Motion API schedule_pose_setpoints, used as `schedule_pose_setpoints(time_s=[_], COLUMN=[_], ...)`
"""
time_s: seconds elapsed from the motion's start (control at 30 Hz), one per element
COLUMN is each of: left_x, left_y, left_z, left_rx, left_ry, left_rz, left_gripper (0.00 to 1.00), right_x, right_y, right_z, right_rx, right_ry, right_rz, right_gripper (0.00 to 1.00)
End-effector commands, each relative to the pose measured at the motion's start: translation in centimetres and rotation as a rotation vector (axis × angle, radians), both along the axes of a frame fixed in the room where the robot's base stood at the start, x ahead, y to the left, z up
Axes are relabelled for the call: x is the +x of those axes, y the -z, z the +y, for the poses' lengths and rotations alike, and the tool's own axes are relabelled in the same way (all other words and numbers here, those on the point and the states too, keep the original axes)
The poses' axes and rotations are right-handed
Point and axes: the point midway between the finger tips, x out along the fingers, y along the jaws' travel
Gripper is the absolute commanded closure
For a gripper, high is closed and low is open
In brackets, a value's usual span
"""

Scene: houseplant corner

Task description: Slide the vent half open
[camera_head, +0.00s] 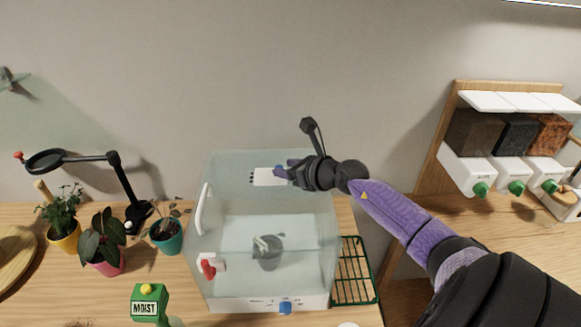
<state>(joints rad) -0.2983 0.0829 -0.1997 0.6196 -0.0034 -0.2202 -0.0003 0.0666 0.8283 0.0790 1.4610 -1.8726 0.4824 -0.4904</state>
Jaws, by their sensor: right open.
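The vent (264,177) is a small white plate on the top of the clear glass case (232,165), with small dark marks at its left end. My right gripper (284,173) is over the vent's right end, with its fingers at a small blue part there. The right gripper is open, and whether its fingers touch the blue part cannot be told. The gripper and wrist hide the right end of the vent. My left gripper is not in view.
The case has a white handle (203,209), a red latch (208,267) and a blue knob (285,308). Potted plants and a black magnifier lamp (113,160) stand left. A green moisture meter (149,303) is in front. A green rack (354,272) lies right. Dispensers (470,170) hang at the right.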

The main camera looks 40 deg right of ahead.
Motion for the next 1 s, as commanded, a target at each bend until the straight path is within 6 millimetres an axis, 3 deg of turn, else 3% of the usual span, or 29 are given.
schedule_pose_setpoints(time_s=[0.4, 0.8, 1.0], left_x=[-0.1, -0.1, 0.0], left_y=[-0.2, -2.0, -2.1], left_z=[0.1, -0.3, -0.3], left_rx=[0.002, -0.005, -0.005], left_ry=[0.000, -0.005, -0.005], left_rz=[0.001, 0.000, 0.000], left_gripper=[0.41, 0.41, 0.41], right_x=[-0.5, -7.0, -8.9], right_y=[-0.2, -2.9, -3.6], right_z=[-0.1, -0.6, -0.8], right_rx=[-0.002, -0.001, 0.001], right_ry=[0.001, 0.000, 0.000], right_rz=[0.003, 0.004, 0.002], right_gripper=[0.34, 0.34, 0.34])
